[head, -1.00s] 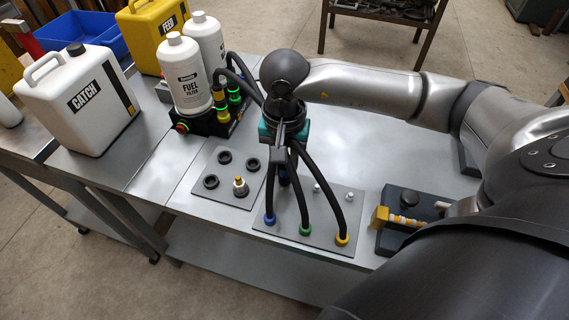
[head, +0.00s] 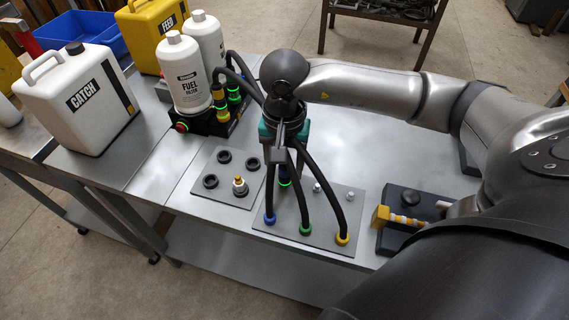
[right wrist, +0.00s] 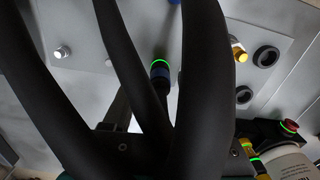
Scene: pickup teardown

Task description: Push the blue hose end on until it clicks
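The other finger is hidden behind the black hoses. My left gripper is not in view.
Black hoses rise from blue (head: 270,219), green (head: 305,229) and yellow (head: 342,239) collars and arch close to my gripper. A plate with black rings and a brass fitting (head: 240,186) lies left. A fuel filter (head: 187,75) stands behind it. A dark block (head: 408,208) sits right.

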